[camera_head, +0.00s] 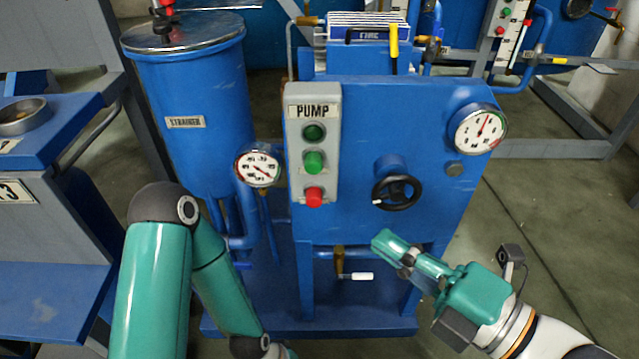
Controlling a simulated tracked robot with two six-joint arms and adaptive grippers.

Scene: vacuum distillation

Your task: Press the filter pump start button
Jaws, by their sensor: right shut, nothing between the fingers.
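The pump control box (328,198) is a grey panel labelled PUMP on the front of the blue pump unit (400,120). It carries a dark green lamp or button (314,132) at the top, a bright green button (314,162) in the middle and a red button (314,197) at the bottom. My right gripper (384,240) is shut and empty. It appears below and to the right of the red button, in front of the unit's lower edge, apart from the buttons. My left arm comes in at the lower left, and its gripper is out of view.
A black handwheel (397,192) and a round gauge (477,129) are right of the box. Another gauge (259,167) is on its left, by the blue strainer tank (195,90). A valve with a white handle (357,276) sits below. A blue bench (50,260) stands at left.

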